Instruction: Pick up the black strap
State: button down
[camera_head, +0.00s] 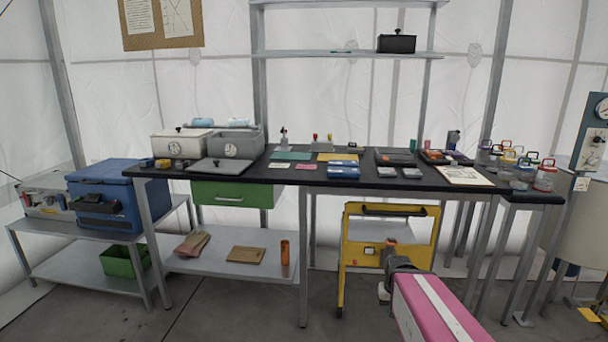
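I cannot make out a loose black strap for certain. A dark strap-like piece (98,208) runs across the front of the blue cooler (150,200), which stands on the low side table at the left; I cannot tell whether it is a strap or a handle. My pink arm reaches in from the lower right. My gripper (396,262) is at its far end, in front of the yellow cart and far to the right of the cooler. Its fingers are small and partly hidden, so I cannot tell whether they are open or shut.
A long black-topped bench (290,178) holds boxes, trays and jars. The yellow cart (350,225) stands under it. A lower shelf (215,262) holds gloves and an orange cylinder. A green bin (122,264) sits under the side table (75,240). The floor in front is clear.

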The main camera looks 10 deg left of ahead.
aim_at(182, 165)
jog(key=u, duration=1.5)
jog(key=i+l+u, duration=0.15)
jog(key=i, duration=0.25)
jog(key=i+l+u, duration=0.15)
jog(key=i, duration=0.2)
